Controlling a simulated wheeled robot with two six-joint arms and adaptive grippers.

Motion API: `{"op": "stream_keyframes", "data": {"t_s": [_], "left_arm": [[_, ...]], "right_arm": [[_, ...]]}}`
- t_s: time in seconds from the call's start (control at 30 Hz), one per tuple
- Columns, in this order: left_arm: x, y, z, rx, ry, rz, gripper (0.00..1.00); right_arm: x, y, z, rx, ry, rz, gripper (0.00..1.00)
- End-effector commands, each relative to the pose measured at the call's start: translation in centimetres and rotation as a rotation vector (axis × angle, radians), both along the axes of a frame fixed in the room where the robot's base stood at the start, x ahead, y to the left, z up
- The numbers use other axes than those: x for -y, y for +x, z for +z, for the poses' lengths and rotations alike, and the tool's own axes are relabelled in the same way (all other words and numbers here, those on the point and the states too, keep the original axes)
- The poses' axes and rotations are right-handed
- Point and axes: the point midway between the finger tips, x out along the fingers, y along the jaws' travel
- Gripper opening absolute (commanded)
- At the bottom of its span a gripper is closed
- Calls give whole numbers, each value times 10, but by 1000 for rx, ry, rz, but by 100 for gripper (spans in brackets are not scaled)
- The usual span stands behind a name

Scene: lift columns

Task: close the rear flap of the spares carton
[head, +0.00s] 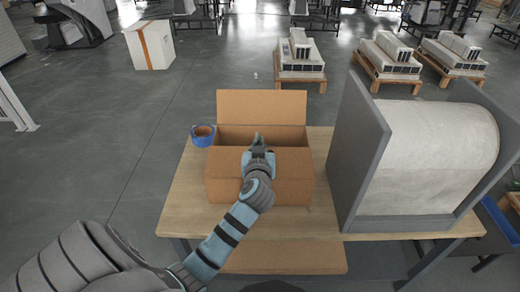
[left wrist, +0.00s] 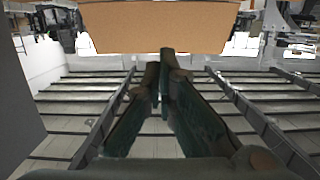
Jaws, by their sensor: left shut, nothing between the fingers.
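The spares carton (head: 230,190) is a brown cardboard box on the wooden table. Its rear flap (head: 262,105) stands up at the far edge, and the rear part of the opening shows dark. A front panel (head: 290,160) lies across the near part of the top. My left gripper (head: 257,137) is shut and empty, over the carton's middle and on the near side of the rear flap. In the left wrist view the shut fingers (left wrist: 165,58) point at a brown panel (left wrist: 160,25), which looks like the rear flap; I cannot tell if they touch. My right gripper is not in view.
A roll of blue tape (head: 203,136) sits on the table (head: 185,195) just left of the carton. A grey stand (head: 358,150) with a large white roll (head: 440,150) fills the table's right side. The floor behind the table is clear near the carton.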

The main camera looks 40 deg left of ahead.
Motion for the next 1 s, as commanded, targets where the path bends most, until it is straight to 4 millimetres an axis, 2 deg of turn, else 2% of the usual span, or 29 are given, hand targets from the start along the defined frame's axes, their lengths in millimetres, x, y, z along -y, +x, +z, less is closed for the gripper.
{"op": "stream_keyframes", "data": {"t_s": [0.17,0.23,0.37,0.8,1.0], "left_arm": [[-24,30,-8,-2,2,3,0],[-22,28,-26,-5,-2,0,0],[-23,29,-42,-4,0,0,0],[-23,29,-48,-3,-1,-1,0],[-25,32,-69,-2,0,0,0]], "right_arm": [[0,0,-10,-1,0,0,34],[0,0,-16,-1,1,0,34],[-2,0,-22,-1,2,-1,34],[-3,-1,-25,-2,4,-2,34],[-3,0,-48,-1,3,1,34]]}}
